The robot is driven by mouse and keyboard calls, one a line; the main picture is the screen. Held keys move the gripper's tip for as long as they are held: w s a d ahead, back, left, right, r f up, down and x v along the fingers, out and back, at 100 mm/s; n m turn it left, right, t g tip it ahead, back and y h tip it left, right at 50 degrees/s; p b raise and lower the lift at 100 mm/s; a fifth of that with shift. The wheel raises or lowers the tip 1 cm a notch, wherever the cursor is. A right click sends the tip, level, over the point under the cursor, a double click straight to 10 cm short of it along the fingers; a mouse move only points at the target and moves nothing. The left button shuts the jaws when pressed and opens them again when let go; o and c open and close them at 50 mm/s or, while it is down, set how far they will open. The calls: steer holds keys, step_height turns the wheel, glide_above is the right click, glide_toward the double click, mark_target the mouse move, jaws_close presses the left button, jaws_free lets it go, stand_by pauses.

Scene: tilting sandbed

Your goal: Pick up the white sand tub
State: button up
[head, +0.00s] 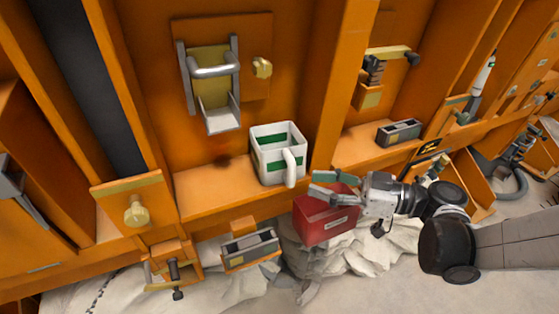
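The white sand tub (262,160) stands upright on an orange ledge, left of centre in the head view. It is white with green bands, has an open top, and its handle (290,166) faces the front right. My gripper (314,183) is just right of the tub and points left towards the handle. Its two fingers are apart with nothing visible between them. A small gap seems to separate the fingertips from the handle, but I cannot tell the depth.
A red box (325,222) is just below my gripper, above pale rubble (365,256). An orange upright (335,90) rises behind the tub's right side. A metal latch (213,72) is above left. The ledge (212,190) left of the tub is clear.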

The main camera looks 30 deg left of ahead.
mark_target(291, 183)
steer(key=shift+r+b+x, duration=0.15)
steer(key=shift+b+x, duration=0.15)
steer(key=shift+x, duration=1.35)
steer(key=shift+r+b+x, duration=0.1)
steer(key=shift+b+x, duration=0.15)
steer(key=shift+x, duration=1.35)
steer(key=shift+w, duration=0.2)
jaws_close()
